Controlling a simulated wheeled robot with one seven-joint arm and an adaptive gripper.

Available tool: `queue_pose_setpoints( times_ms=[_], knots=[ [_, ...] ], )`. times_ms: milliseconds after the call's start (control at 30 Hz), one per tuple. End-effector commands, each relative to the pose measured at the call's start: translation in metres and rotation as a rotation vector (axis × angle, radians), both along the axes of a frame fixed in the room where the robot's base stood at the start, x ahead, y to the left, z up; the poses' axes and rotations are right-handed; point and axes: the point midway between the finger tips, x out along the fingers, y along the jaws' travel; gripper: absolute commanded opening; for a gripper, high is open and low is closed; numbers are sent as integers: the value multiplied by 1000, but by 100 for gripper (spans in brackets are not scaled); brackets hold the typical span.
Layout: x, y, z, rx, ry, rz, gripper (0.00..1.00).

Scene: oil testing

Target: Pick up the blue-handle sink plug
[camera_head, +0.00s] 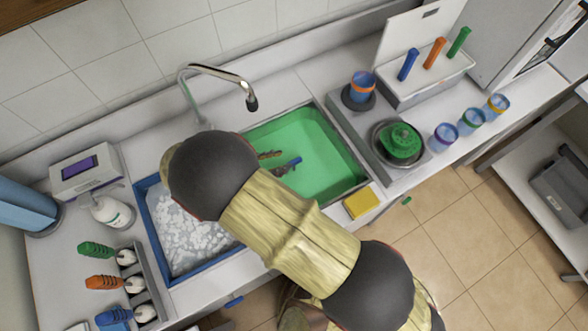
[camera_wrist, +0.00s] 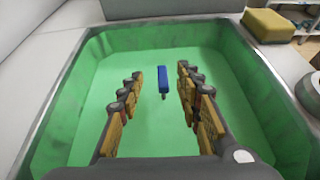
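The blue-handle sink plug shows as a small upright blue handle (camera_wrist: 163,80) in the green sink in the wrist view. In the head view a blue handle (camera_head: 291,162) shows in the green basin beside my gripper (camera_head: 275,165). In the wrist view my gripper (camera_wrist: 160,95) is open, with one finger on each side of the handle in the picture and clear gaps to it. The handle appears a little beyond the fingertips. The green sink basin (camera_head: 340,150) surrounds it. My arm hides part of the basin's left side in the head view.
A blue-rimmed basin with white foam (camera_head: 185,240) lies left of the green one. A faucet (camera_head: 225,75) arches behind. A yellow sponge (camera_head: 362,202) rests on the front counter edge. Orange, green and blue handles stand in a white box (camera_head: 420,90) at right.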

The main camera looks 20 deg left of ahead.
Motion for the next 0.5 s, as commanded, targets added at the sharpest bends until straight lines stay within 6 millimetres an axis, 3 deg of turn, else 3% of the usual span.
queue_pose_setpoints(
  times_ms=[133, 500],
  knots=[
    [-2, 4, -8, -27, -5, 35, 35],
    [18, -17, -24, -27, -4, 34, 35]
  ],
)
